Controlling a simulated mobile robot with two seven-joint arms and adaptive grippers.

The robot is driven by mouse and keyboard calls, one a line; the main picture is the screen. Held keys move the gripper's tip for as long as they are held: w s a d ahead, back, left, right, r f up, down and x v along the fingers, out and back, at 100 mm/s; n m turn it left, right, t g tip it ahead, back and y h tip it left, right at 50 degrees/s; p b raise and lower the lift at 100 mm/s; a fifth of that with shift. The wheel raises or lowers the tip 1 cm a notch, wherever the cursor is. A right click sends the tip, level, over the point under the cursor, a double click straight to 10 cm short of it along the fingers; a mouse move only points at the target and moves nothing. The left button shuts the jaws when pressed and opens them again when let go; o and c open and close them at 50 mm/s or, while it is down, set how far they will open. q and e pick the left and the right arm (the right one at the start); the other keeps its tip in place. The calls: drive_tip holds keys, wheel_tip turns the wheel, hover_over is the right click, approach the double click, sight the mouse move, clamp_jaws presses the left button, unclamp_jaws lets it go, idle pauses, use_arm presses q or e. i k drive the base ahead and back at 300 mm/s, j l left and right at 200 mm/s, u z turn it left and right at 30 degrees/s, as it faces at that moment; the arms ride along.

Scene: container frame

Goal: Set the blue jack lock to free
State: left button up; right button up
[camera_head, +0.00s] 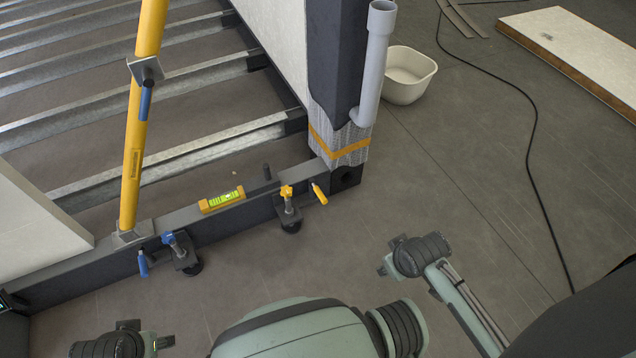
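The blue jack (183,253) stands against the outer side of the dark bottom beam, left of centre, with a blue knob (168,238) on top. A blue lever (143,263) hangs down on the beam's face just left of it; I take it as the blue lock. A matching jack with a yellow knob (286,191) stands farther right, with a yellow lever (319,194) angled beside it. Parts of my arms show at the bottom left and right of centre, both apart from the beam. I cannot make out the fingers of either gripper.
A yellow brace (136,130) rises from the beam near the blue jack. A spirit level (222,199) lies on the beam. A grey pipe (372,70) runs down the wrapped corner post.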

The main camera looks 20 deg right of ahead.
sight(143, 268)
drive_tip(key=u, duration=1.05)
